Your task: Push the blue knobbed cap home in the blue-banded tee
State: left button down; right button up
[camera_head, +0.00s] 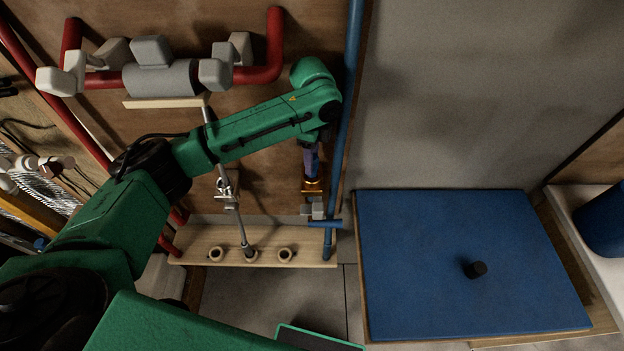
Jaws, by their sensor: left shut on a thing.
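My left gripper (313,187) points down along the wall board beside the vertical blue pipe. It is shut, and the small thing between its fingertips, apparently the blue knobbed cap, is mostly hidden. A grey tee fitting (318,210) sits just below the fingertips, by the lower end of the blue pipe. I take it for the blue-banded tee, though its band is too small to make out. I cannot tell whether the cap touches the tee or how deep it sits. My right gripper is not in view.
The blue pipe (346,110) runs close to the gripper's right, with a blue crosspiece (325,224) below the tee. A wooden rack (184,256) with several rings stands below. Red pipework (262,74) lies upper left.

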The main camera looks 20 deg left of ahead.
pick_arm(q)
jog(key=shift+s+f, duration=0.1)
jog(key=shift+f, duration=1.35)
dwell(1.2)
jog(key=shift+c, duration=1.9)
grip_release()
notch_tip(320, 180, up, 7)
jog(key=shift+f+b, duration=0.1)
jog(key=shift+b, duration=1.05)
jog(key=shift+r, duration=0.35)
